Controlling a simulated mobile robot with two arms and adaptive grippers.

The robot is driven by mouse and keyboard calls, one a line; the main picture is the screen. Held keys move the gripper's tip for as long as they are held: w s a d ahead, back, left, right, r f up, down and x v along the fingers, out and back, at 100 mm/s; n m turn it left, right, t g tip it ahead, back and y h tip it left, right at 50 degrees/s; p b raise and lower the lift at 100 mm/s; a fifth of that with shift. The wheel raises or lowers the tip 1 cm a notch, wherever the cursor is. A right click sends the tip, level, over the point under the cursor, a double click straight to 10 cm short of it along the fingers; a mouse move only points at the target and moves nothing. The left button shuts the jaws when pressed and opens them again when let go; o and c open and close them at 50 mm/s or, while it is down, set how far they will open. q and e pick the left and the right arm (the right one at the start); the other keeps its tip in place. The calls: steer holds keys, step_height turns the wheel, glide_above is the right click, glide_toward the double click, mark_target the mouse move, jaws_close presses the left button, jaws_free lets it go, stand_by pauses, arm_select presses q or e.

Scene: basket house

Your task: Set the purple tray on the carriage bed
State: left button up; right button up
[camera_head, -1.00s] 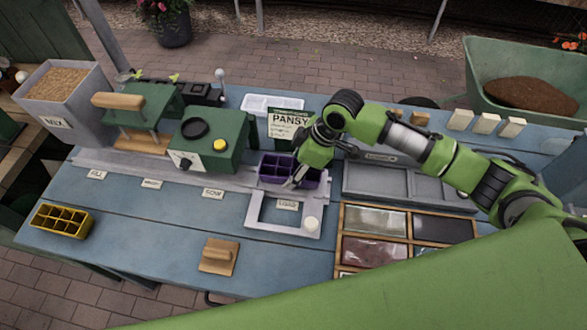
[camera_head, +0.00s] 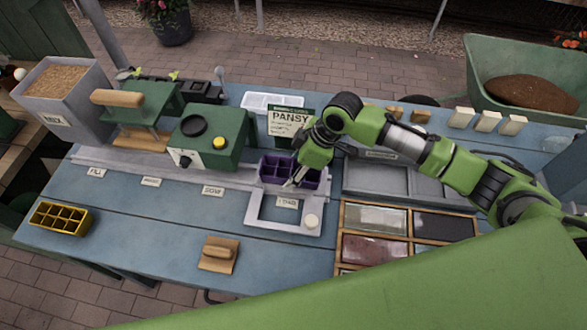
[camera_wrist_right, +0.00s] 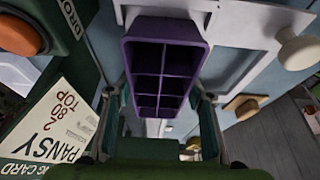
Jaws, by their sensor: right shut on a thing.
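The purple tray (camera_head: 277,169), a small block of open cells, is at the back of the pale carriage bed (camera_head: 262,222). My right gripper (camera_head: 297,180) is shut on the tray, reaching it from the right. In the right wrist view the tray (camera_wrist_right: 164,72) is between the two fingers of my right gripper (camera_wrist_right: 158,98), its empty cells facing the camera. Whether the tray's underside touches the bed or hangs just above it cannot be told. The white knob (camera_head: 311,222) of the bed is at its front right. My left gripper is not in view.
A green machine with a yellow button (camera_head: 219,143) stands left of the tray. The PANSY card (camera_head: 290,122) stands close behind. A grey double tray (camera_head: 375,182) and a wooden sectioned box (camera_head: 408,235) lie right. A yellow tray (camera_head: 60,218) and wooden block (camera_head: 219,254) lie left and in front.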

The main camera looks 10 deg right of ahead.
steer(key=o, duration=1.1)
steer(key=shift+o, duration=0.2)
steer(key=o, duration=0.5)
steer(key=shift+r, duration=0.1)
steer(key=shift+r+p, duration=3.95)
steer(key=shift+p, duration=0.3)
steer(key=shift+s+f, duration=0.1)
